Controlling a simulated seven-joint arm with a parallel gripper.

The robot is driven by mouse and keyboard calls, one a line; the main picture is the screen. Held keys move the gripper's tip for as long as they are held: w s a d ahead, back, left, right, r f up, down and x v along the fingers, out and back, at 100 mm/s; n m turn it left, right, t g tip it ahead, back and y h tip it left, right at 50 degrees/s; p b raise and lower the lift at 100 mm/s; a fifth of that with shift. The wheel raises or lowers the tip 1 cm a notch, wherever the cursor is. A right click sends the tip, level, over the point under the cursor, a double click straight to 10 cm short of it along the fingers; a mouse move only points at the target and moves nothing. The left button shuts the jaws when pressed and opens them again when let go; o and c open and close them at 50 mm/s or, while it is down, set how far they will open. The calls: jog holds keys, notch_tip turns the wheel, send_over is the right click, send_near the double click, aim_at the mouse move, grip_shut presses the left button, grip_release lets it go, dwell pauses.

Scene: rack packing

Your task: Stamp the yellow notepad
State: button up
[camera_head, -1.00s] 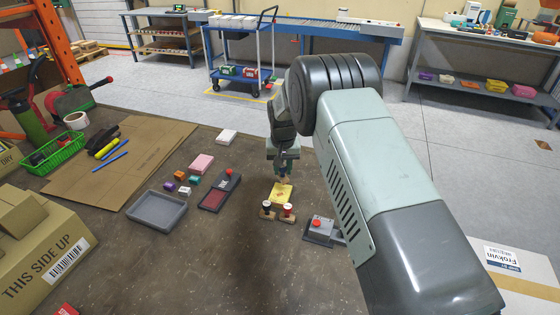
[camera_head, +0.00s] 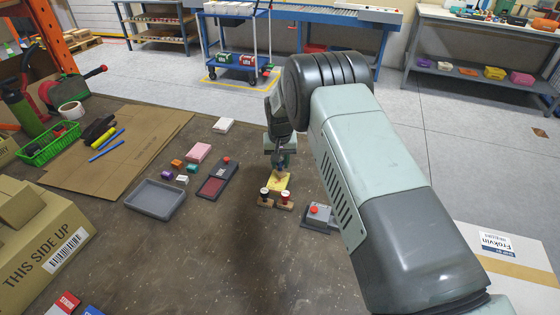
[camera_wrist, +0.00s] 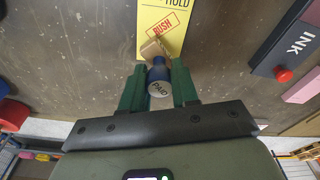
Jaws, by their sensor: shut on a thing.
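The yellow notepad (camera_head: 275,184) lies on the brown table beneath my gripper. In the wrist view the notepad (camera_wrist: 152,28) shows the word HOLD and a red boxed RUSH mark. My gripper (camera_head: 282,168) is shut on a stamp, and in the wrist view its green fingers (camera_wrist: 158,88) sit on both sides of it. The stamp (camera_wrist: 158,70) has a blue handle, a pale cap reading PAID and a wooden base. The base overlaps the notepad's near end in that view; I cannot tell whether it touches.
Two more stamps, one dark-topped (camera_head: 265,195) and one red-topped (camera_head: 285,198), stand close in front of the notepad. An ink pad (camera_head: 215,182) lies to the left, beside a grey tray (camera_head: 155,199). A grey device with a red button (camera_head: 318,214) is to the right.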

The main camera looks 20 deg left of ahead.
jog(key=shift+f, duration=0.55)
dwell(0.9)
jog(key=shift+r, duration=0.1)
jog(key=shift+r, duration=3.45)
